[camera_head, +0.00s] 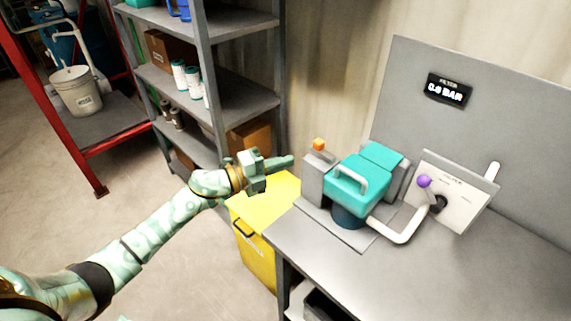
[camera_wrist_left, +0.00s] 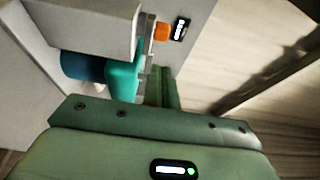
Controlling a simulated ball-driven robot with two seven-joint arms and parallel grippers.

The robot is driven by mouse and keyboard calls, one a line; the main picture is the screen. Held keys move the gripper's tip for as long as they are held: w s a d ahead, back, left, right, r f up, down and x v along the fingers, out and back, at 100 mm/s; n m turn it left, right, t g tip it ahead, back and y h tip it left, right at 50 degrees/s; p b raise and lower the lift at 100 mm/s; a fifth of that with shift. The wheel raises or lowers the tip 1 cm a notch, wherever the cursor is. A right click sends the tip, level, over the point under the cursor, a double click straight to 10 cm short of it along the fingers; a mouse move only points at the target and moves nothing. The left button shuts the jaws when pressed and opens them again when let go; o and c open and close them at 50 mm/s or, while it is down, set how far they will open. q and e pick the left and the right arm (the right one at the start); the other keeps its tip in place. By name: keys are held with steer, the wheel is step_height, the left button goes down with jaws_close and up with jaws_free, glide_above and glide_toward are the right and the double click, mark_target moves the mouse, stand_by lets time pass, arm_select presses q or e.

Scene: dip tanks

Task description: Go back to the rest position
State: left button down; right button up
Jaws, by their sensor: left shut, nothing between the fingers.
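My left arm reaches in from the lower left in the head view. Its gripper (camera_head: 283,162) is shut and empty, above the yellow bin and left of the teal pump unit (camera_head: 360,183). In the left wrist view the gripper's shut green fingers (camera_wrist_left: 164,88) point toward the wall, with teal and grey parts of the unit on their left. My right gripper is in neither view.
The grey bench (camera_head: 330,262) carries the pump unit, white piping (camera_head: 405,232), a purple-knobbed valve panel (camera_head: 455,190) and an orange button (camera_head: 319,144). The yellow bin (camera_head: 255,250) stands at its left. A grey shelf (camera_head: 245,105) stands behind. Open floor lies at left.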

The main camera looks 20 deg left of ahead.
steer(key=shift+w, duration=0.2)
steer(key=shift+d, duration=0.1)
